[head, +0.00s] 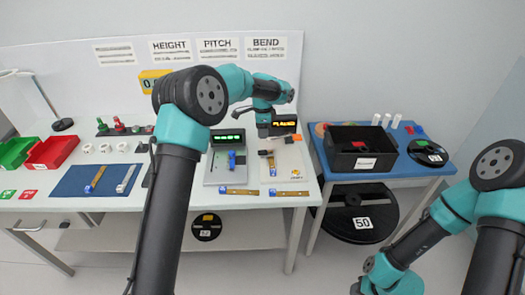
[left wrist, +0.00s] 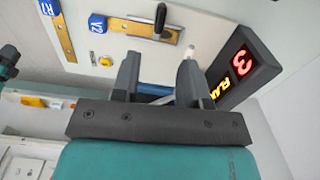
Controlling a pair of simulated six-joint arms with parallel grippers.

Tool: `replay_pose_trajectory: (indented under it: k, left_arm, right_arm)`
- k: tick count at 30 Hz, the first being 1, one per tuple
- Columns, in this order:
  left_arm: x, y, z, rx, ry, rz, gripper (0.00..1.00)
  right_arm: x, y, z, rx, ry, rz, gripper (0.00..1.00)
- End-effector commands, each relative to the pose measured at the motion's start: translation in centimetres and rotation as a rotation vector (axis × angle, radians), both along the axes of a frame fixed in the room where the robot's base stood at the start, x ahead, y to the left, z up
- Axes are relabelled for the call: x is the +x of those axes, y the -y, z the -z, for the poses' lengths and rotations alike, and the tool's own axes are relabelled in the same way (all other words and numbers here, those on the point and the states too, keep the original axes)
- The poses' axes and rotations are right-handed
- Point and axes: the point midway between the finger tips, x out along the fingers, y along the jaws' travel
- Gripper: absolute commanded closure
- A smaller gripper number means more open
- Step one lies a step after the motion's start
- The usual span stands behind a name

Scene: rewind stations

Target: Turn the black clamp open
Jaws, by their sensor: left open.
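The black clamp handle (left wrist: 160,19) stands up from a metal plate on a white station board in the left wrist view. In the head view the dark clamp (head: 266,153) is small, and its exact angle cannot be told. My left gripper (left wrist: 158,72) is open, with its two fingers apart and nothing gripped. The handle lies beyond the fingertips, apart from them. In the head view my left gripper (head: 264,133) hangs above the right-hand station, just above the clamp. My right arm (head: 410,245) is at the lower right; its fingers are not visible.
A lit display (left wrist: 233,75) stands close to the right of the left fingers. A blue item (left wrist: 152,89) shows between them. A second station (head: 216,171) is to the left. A blue table (head: 388,168) with a black bin (head: 345,160) is to the right.

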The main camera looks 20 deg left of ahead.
Motion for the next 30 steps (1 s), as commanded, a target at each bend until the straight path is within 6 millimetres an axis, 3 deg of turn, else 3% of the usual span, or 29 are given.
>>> replay_pose_trajectory:
  k: [16,21,30]
  left_arm:
    - [0.0,-0.1,9.0,0.001,-0.001,0.000,0.60]
    - [0.0,0.0,10.2,0.000,0.000,0.000,0.60]
    - [0.0,0.0,10.4,0.000,0.001,-0.001,0.60]
  right_arm:
    - [0.0,0.0,0.0,0.000,0.000,0.000,0.57]
    - [0.0,0.0,0.0,0.000,0.000,0.000,0.57]
    - [0.0,0.0,0.0,0.000,0.000,0.000,0.57]
